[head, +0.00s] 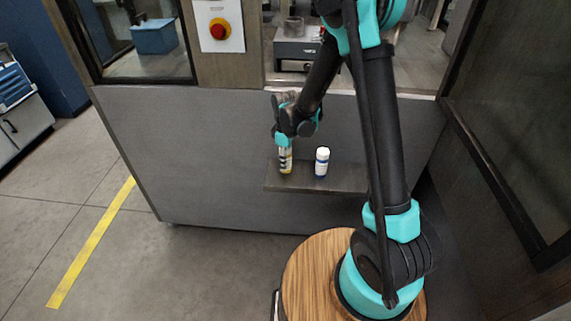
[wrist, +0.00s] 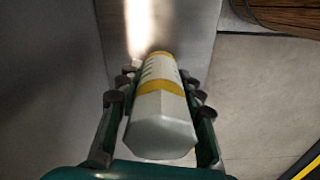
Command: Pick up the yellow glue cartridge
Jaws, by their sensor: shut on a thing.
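The yellow glue cartridge (head: 286,160) is upright at the left end of a small shelf in the head view. My gripper (head: 284,146) comes down on it from above and hides its top. In the wrist view the cartridge (wrist: 161,118) shows a pale cap end and yellow bands, lying between the two fingers. My gripper (wrist: 158,108) is shut on it, with a finger along each side. I cannot tell whether its base touches the shelf or is just above it.
The grey machine panel (head: 200,150) rises behind the shelf. A red emergency button (head: 219,29) is above. Open floor (head: 150,260) lies to the left.

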